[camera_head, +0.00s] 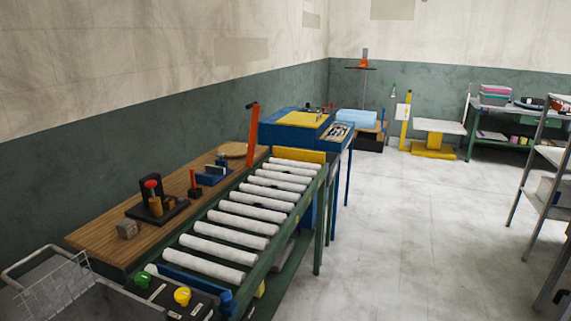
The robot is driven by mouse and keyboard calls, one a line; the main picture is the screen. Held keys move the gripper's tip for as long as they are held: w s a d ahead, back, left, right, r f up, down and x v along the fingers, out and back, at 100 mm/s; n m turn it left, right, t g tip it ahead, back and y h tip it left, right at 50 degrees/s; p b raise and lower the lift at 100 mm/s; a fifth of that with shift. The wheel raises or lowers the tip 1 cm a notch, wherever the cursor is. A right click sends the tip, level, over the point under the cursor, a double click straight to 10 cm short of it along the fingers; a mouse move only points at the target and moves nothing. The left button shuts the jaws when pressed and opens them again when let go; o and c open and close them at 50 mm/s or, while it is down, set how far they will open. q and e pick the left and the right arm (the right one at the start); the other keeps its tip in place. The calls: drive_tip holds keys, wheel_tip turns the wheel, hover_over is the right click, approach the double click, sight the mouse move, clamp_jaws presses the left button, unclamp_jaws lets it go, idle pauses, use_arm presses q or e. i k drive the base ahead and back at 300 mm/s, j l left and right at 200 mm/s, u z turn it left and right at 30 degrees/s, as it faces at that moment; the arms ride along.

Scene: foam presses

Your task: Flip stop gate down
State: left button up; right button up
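The roller conveyor (240,225) has several white rollers in a green frame. At its far end a yellow plate (297,155) stands across the track and looks like the stop gate, in a raised position. An orange lever (253,135) with a dark grip stands nearly upright by the far left corner of the rollers. A blue bar (195,284) crosses the near end. I cannot tell whether the lever is joined to the yellow plate. Neither of my grippers is in view.
A wooden bench (140,228) with small presses runs along the left of the rollers. A control box (165,296) with green and yellow knobs and a wire basket (55,290) are at the near left. A blue machine (290,128) stands beyond. The floor (420,230) at right is clear.

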sight(256, 111)
drive_tip(key=i+l+u, duration=0.2)
drive_tip(key=i, duration=0.25)
drive_tip(key=i+u, duration=0.2)
drive_tip(key=i, duration=0.25)
drive_tip(key=i+l+u, duration=0.1)
drive_tip(key=u, duration=0.4)
drive_tip(key=i+l+u, duration=0.1)
drive_tip(key=l+u, duration=0.15)
drive_tip(key=l, duration=0.2)
drive_tip(key=l+u, duration=0.3)
drive_tip(key=l, duration=0.2)
drive_tip(key=i+l+u, duration=0.15)
drive_tip(key=l, duration=0.9)
drive_tip(key=l+u, duration=0.15)
drive_tip(key=l, duration=0.95)
drive_tip(key=i+l, duration=0.1)
drive_tip(key=l, duration=1.2)
